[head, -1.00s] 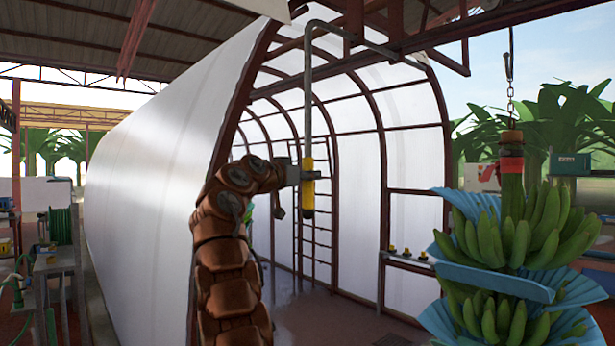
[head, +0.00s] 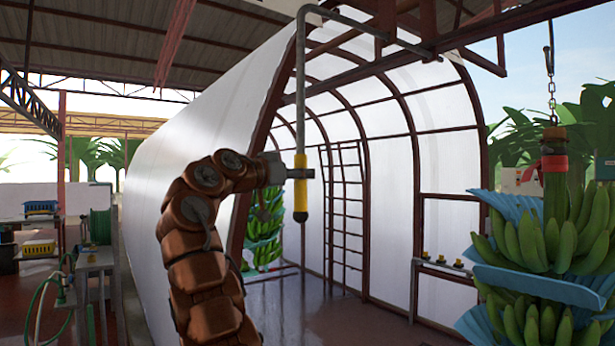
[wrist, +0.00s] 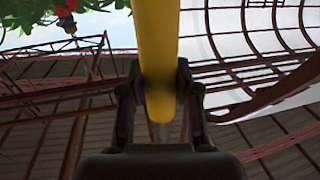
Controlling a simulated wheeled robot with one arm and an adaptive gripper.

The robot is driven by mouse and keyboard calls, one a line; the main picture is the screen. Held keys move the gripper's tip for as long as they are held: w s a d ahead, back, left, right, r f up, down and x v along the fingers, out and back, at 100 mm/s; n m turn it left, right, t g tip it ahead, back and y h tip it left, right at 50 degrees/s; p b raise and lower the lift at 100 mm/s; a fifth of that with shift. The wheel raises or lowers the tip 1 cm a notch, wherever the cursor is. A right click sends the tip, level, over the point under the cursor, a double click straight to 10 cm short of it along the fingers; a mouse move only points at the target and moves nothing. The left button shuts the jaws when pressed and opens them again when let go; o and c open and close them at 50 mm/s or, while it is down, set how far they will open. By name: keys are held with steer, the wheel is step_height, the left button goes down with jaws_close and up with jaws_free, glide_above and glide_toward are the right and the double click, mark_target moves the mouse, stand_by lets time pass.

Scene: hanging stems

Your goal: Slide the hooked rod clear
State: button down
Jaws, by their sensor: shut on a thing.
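The hooked rod (head: 300,110) is a long grey pole, near upright, with its top bent over into an arm running right and slightly down towards the dark roof beams. I cannot tell whether its far end touches a beam. Its lower end is a yellow grip (head: 300,203). My gripper (head: 299,173) is shut on this grip, in front of the white tunnel. In the wrist view the yellow grip (wrist: 162,50) runs between the two fingers (wrist: 160,95).
A banana bunch (head: 540,240) with blue sheets hangs by a chain (head: 551,95) at the right. Another bunch (head: 265,225) shows behind my arm. The white arched tunnel (head: 205,135) has dark ribs and a ladder (head: 345,220). Benches stand at the left; open floor lies below.

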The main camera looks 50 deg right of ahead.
steer(key=shift+w+a, duration=0.1)
steer(key=shift+a, duration=0.05)
steer(key=c, duration=1.2)
jaws_free()
steer(key=shift+c, duration=0.2)
steer(key=shift+o, duration=0.8)
steer(key=shift+a, duration=0.2)
steer(key=shift+o, duration=1.4)
steer(key=shift+d, duration=0.15)
steer(key=a, duration=1.2)
steer(key=shift+w, duration=0.4)
steer(key=shift+w, duration=0.1)
